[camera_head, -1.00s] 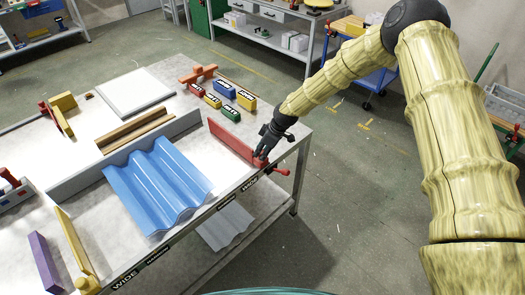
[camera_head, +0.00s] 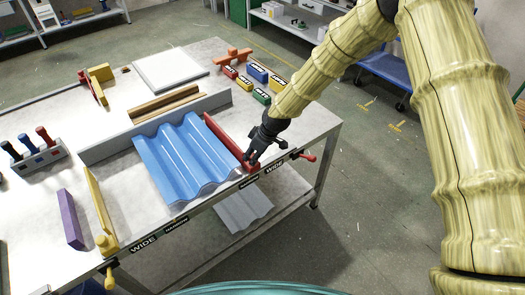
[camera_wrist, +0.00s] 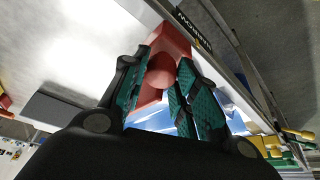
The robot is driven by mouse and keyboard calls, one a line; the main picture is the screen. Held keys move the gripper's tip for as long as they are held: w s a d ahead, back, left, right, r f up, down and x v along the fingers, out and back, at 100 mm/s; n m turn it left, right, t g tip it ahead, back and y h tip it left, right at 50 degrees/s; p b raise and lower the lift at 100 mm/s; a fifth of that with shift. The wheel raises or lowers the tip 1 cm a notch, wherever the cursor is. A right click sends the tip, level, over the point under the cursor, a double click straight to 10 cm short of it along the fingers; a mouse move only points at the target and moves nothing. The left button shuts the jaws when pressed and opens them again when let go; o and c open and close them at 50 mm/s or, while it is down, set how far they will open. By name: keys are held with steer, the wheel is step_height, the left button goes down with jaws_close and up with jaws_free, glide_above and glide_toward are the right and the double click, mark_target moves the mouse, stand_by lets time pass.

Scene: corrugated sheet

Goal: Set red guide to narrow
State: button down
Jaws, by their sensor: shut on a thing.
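The red guide (camera_head: 222,135) is a long bar standing along the right side of the blue corrugated sheet (camera_head: 185,155). Its near end is at the table's front edge, around the NARROW label and left of the right-hand WIDE label (camera_head: 274,168). The gap between guide and sheet is very small or none; I cannot tell which. My gripper (camera_head: 250,160) is at the guide's near end. In the wrist view the fingers (camera_wrist: 160,72) are shut around the guide's round red knob (camera_wrist: 158,75), and a partly hidden NARROW label (camera_wrist: 190,27) shows beside it.
A yellow guide (camera_head: 100,210) stands left of the sheet, with a purple block (camera_head: 70,218) beyond it. A grey rail (camera_head: 155,125) runs behind the sheet. A red clamp handle (camera_head: 306,157) sticks out at the front edge. Small coloured blocks (camera_head: 257,73) lie at the back right.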

steer(key=shift+s+a, duration=0.25)
steer(key=shift+a, duration=0.05)
steer(key=c, duration=1.1)
jaws_free()
steer(key=v, duration=1.2)
